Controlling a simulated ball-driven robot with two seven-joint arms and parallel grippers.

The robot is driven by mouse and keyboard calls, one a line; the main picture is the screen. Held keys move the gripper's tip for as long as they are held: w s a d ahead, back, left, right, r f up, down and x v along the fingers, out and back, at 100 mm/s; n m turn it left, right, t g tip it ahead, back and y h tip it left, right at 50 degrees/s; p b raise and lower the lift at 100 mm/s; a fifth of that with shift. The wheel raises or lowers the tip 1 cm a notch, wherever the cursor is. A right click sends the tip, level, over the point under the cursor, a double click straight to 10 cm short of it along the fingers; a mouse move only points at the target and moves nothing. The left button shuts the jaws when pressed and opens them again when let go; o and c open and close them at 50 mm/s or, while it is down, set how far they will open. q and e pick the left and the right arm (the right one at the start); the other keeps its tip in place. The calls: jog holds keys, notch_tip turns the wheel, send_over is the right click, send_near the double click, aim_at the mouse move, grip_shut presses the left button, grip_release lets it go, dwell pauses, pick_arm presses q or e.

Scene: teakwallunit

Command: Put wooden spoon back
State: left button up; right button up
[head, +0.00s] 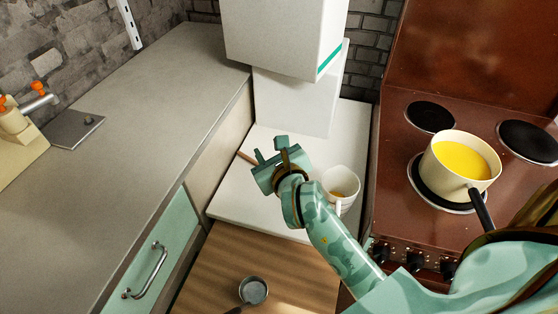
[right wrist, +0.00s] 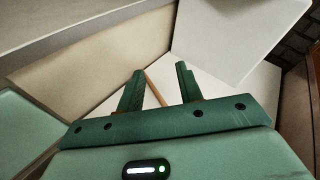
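The wooden spoon (head: 246,157) shows only as a short brown piece on the white counter, at the left of my right gripper, which hides the rest in the head view. In the right wrist view the thin brown handle (right wrist: 154,88) lies slanted on the white surface, seen between the two fingers. My right gripper (head: 269,149) is above the white counter. Its fingers stand apart in the right wrist view (right wrist: 160,72), with no contact on the handle visible. My left gripper is not in view.
A white mug (head: 341,182) stands right of my right gripper. A cream pot (head: 455,181) of yellow liquid is on the brown stove (head: 395,185). A white hood (head: 285,35) hangs behind. A small metal pan (head: 253,291) is on the wooden surface (head: 215,275) in front.

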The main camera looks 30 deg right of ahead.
jog(key=p+v, duration=0.1)
jog(key=v, duration=0.8)
jog(key=shift+s+a, duration=0.1)
